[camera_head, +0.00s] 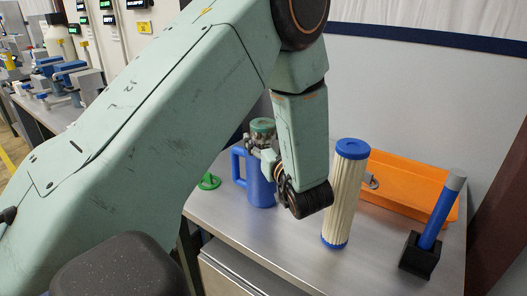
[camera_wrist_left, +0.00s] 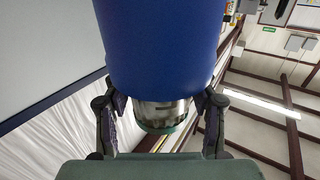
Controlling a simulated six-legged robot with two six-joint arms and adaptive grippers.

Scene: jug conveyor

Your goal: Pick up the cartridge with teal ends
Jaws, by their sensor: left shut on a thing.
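The cartridge with teal ends (camera_head: 263,126) shows its teal top end above the blue jug (camera_head: 262,185) in the head view. In the left wrist view its pale, see-through body (camera_wrist_left: 163,112) and teal end show between the fingers. My left gripper (camera_head: 259,148) is shut on the cartridge at the jug's top, partly hidden by my wrist. The jug (camera_wrist_left: 160,45) fills the top of the left wrist view. The cartridge's lower part is hidden, and I cannot tell whether it is inside the jug or behind it. My right gripper is not in view.
A white pleated filter with blue ends (camera_head: 343,200) stands close right of my wrist. An orange bin (camera_head: 410,180) lies behind it. A blue stick with a grey tip (camera_head: 441,212) leans in a black holder (camera_head: 418,257). A green ring-shaped thing (camera_head: 209,182) lies left of the jug.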

